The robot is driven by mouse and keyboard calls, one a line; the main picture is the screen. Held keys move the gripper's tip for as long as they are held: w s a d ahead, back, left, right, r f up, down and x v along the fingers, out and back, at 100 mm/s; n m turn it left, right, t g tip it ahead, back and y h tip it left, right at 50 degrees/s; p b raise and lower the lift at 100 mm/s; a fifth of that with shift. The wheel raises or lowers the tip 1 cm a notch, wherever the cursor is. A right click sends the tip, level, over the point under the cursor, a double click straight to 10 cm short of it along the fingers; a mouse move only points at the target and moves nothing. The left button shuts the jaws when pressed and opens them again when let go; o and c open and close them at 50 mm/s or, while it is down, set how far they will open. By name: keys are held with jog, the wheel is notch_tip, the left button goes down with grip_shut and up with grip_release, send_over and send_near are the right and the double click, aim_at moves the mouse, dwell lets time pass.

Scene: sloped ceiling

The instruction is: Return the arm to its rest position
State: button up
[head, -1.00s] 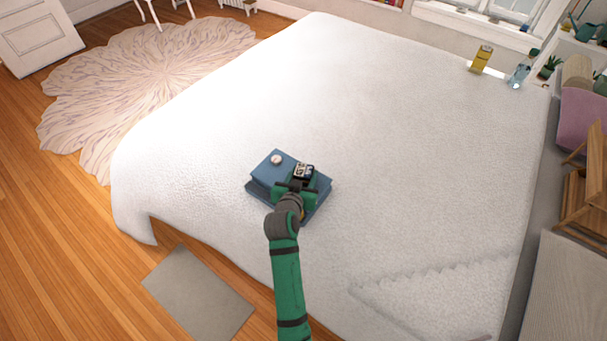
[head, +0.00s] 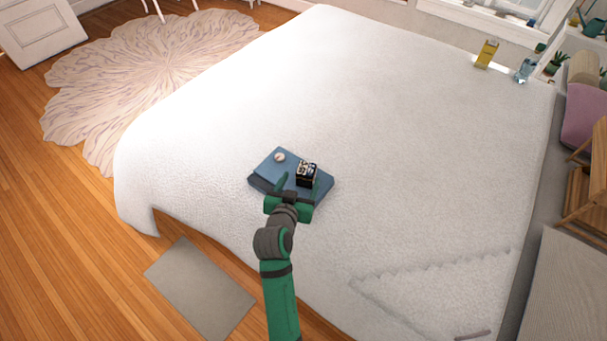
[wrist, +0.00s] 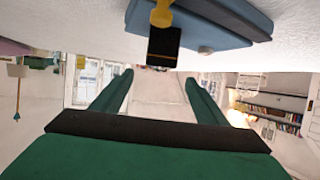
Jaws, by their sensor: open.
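My green and black gripper (head: 298,188) is at the near edge of a blue book-like stack (head: 268,170) on the white bed. Its two fingers are apart. A small dark box with a printed top (head: 307,172) stands on the stack, just beyond the fingers and apart from them as far as I can tell. A small round white item (head: 280,157) lies on the stack to its left. In the wrist view, upside down, the open fingers (wrist: 158,92) have nothing between them. The dark box (wrist: 164,46) and the blue stack (wrist: 225,22) show above them.
The white bed (head: 400,130) is wide and mostly clear. A yellow carton (head: 487,54) and a clear bottle (head: 525,70) stand at its far right corner. A grey mat (head: 200,288) lies on the wood floor at the near left. A wooden chair (head: 585,190) is at the right.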

jog(key=shift+v, duration=1.15)
jog(key=s+a+f+n+y, duration=0.1)
jog(key=s+f, duration=0.3)
jog(key=s, duration=0.5)
jog(key=s+a+f+n+y, duration=0.1)
jog(key=s+f+y, duration=0.15)
jog(key=s, duration=0.75)
jog(key=s+d+r+t, duration=0.1)
jog(key=s+d+r, duration=0.1)
jog(key=s, duration=0.7)
jog(key=s+d+r+t, duration=0.1)
jog(key=s+r, duration=0.3)
jog(key=s, duration=0.6)
jog(key=shift+s+d+r+n, duration=0.15)
jog(key=shift+d+r+n, duration=0.2)
jog(key=shift+d, duration=0.35)
jog(key=shift+h, duration=0.25)
jog(key=shift+c, duration=0.3)
